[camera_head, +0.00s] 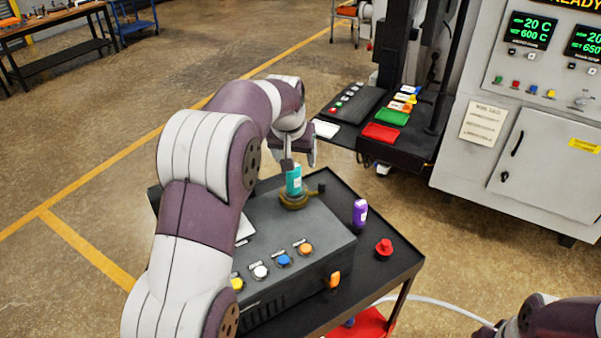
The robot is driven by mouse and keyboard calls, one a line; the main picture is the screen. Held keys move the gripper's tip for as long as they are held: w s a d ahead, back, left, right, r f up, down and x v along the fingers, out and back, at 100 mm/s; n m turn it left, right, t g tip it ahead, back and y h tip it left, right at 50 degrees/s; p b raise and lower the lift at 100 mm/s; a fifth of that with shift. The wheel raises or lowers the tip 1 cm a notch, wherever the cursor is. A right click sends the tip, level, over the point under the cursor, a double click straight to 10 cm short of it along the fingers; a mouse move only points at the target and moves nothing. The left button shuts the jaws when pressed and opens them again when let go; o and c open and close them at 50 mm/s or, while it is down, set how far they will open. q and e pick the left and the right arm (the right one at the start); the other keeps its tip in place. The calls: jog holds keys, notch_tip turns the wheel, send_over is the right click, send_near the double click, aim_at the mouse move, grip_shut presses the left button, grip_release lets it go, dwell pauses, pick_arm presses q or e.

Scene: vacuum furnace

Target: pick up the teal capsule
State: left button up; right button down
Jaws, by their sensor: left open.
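The teal capsule (294,182) stands upright in a round brass-coloured holder (293,202) on top of a dark grey box. My left gripper (298,164) is over the capsule's upper end, pointing down. Its jaws are open, and one finger overlaps the capsule's top in the picture. I cannot tell whether a finger touches it. Part of the capsule's top is hidden behind the gripper. Only a piece of my right arm shows at the bottom right; its gripper is out of view.
The dark box (330,248) has several coloured buttons and sits on a black cart (400,262). A purple capsule (360,213) and a red knob-like part (384,248) stand to its right. Behind are red (381,132) and green (391,117) trays and the furnace cabinet (545,150).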

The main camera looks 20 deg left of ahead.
aim_at(294, 174)
pick_arm(q)
jog(key=p+x, duration=0.2)
jog(key=x, duration=0.1)
jog(key=p+x, duration=0.1)
jog(key=x, duration=0.2)
jog(key=a+p+x, duration=0.1)
jog(key=p+x, duration=0.1)
jog(key=x, duration=0.1)
jog(key=shift+p, duration=0.3)
jog(key=shift+f, duration=0.2)
jog(key=shift+s+r, duration=0.1)
jog(key=shift+s, duration=0.2)
jog(key=shift+c, duration=0.7)
jog(key=shift+w, duration=0.1)
jog(key=c, duration=1.1)
pick_arm(e)
notch_tip(294, 174, up, 6)
jog(key=s, duration=0.1)
jog(key=shift+r, duration=0.2)
